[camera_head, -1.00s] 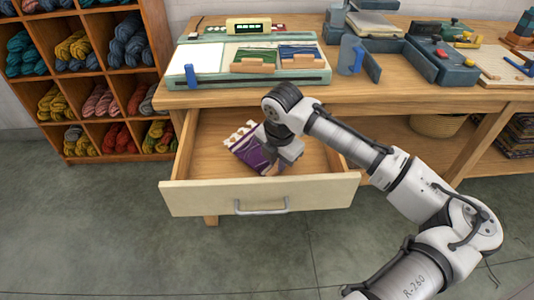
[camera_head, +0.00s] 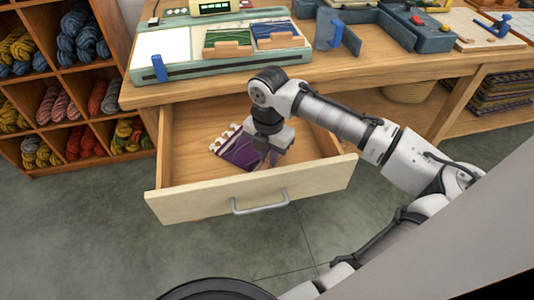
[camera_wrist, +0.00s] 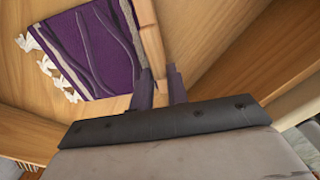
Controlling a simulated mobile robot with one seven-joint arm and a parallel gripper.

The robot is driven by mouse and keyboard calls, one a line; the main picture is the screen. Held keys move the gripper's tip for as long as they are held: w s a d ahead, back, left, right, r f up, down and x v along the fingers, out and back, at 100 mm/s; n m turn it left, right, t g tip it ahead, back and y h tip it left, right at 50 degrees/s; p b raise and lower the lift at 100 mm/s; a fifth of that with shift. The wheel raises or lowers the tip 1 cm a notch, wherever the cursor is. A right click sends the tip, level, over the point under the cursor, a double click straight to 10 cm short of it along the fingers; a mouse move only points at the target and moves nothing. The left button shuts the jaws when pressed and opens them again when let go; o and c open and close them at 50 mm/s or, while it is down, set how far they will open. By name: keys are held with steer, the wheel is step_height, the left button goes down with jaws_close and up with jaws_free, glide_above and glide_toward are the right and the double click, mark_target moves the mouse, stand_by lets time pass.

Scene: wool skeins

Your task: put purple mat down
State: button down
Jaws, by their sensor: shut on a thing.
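The purple mat (camera_head: 241,150), with a white fringe along one edge, is inside the open drawer (camera_head: 190,173). My gripper (camera_head: 268,157) reaches down into the drawer. In the wrist view my gripper (camera_wrist: 160,85) is shut on the mat's wooden strip. The mat looks low over the drawer bottom; whether it lies fully on it I cannot tell.
The drawer front with its handle (camera_head: 260,205) stands out from the bench (camera_head: 370,80). On the bench top are a pale green device (camera_head: 215,65) with a green mat and a blue mat, and blue-grey equipment (camera_head: 425,35). Yarn shelves (camera_head: 75,80) stand at the left.

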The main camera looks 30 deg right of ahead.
steer(key=c, duration=1.4)
jaws_free()
steer(key=shift+o, duration=0.2)
step_height(320, 180, up, 12)
steer(key=shift+p, duration=0.45)
